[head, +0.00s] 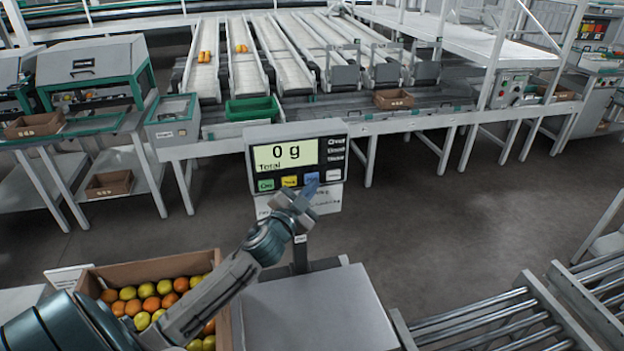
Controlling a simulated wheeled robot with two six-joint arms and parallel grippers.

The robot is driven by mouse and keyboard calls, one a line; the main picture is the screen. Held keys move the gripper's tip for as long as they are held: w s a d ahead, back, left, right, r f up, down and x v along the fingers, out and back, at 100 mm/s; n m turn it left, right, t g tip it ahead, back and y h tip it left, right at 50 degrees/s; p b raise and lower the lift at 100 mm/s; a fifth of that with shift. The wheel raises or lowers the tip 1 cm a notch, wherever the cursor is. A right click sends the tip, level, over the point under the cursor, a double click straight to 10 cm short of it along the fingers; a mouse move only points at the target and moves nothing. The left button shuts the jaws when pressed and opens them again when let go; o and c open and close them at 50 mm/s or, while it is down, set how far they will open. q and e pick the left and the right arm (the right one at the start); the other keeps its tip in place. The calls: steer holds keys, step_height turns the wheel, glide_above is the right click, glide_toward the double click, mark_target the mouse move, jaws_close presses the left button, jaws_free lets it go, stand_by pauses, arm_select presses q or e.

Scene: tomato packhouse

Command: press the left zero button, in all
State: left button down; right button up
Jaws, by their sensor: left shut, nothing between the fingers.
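A scale display (297,158) stands on a post and reads "0 g" and "Total". Under its screen is a row of buttons: a green one (266,185), a yellow one (289,181), a blue one (312,178) and a white one (333,175). Their labels are too small to read surely. My left gripper (307,190) is shut and empty, its tip in front of the blue button and covering its lower part. I cannot tell whether it touches the button. My right gripper is out of view.
The bare scale platform (315,310) lies below the display. A carton of tomatoes (150,268) sits at the lower left, partly behind my left arm. Roller conveyors (490,320) are at the lower right. Sorting lanes with a green crate (252,108) stand behind; open floor lies between.

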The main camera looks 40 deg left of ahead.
arm_select(q)
steer(key=shift+s+d, duration=0.25)
steer(key=shift+d, duration=0.1)
steer(key=shift+s, duration=0.1)
steer(key=s+d, duration=0.1)
steer(key=d, duration=0.1)
steer(key=s+d, duration=0.1)
steer(key=s, duration=0.1)
steer(key=shift+d+p, duration=0.4)
steer(key=shift+s, duration=0.1)
stand_by(0.6)
